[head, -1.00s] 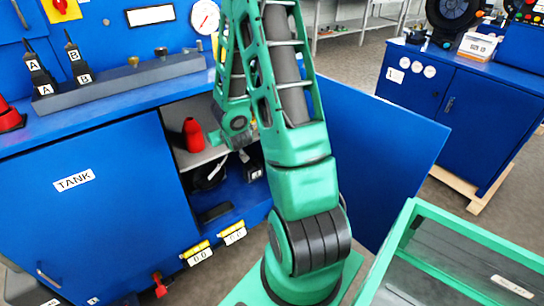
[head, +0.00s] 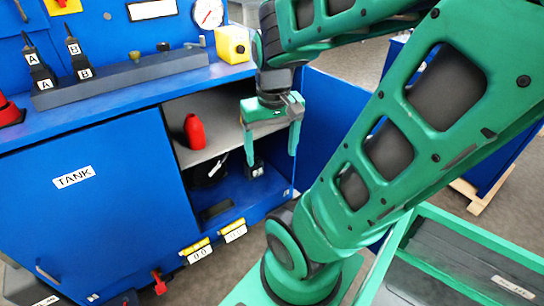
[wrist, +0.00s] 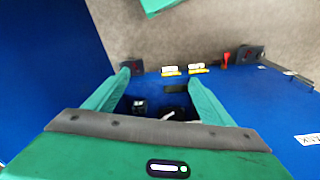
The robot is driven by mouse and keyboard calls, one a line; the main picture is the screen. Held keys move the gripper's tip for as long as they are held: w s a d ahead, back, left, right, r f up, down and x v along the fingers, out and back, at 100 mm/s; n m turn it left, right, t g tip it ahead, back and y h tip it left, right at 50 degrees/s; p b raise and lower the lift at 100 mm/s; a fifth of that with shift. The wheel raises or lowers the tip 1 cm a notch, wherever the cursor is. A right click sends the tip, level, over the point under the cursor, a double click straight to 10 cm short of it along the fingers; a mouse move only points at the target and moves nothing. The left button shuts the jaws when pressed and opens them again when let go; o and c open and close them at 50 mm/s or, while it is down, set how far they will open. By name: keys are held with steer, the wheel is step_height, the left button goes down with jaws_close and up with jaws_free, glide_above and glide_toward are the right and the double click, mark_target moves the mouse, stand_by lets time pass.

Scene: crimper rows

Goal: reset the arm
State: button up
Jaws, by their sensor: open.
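My gripper (head: 271,142) is open and empty in the head view, pointing down in front of the open right compartment of the blue cabinet (head: 110,190). Its two green fingers hang apart, with the compartment's dark inside behind them. In the wrist view my gripper (wrist: 158,92) shows its fingers spread, with a black item (wrist: 139,105) of the compartment seen between them. My green arm arches from its base at the lower middle of the head view up to the right and back to the gripper.
The cabinet's open door (head: 330,115) stands right of the gripper. A red bottle (head: 193,132) sits on the inner shelf. A yellow block (head: 233,44) stands on the cabinet top beside a gauge (head: 208,12). A green-framed case (head: 470,235) is at the lower right.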

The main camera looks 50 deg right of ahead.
steer(key=shift+g+y, duration=0.3)
steer(key=shift+y, duration=0.1)
steer(key=s+a, duration=0.1)
steer(key=s+a+r, duration=0.1)
steer(key=s+a, duration=0.1)
steer(key=shift+s+r, duration=0.1)
steer(key=shift+s, duration=0.15)
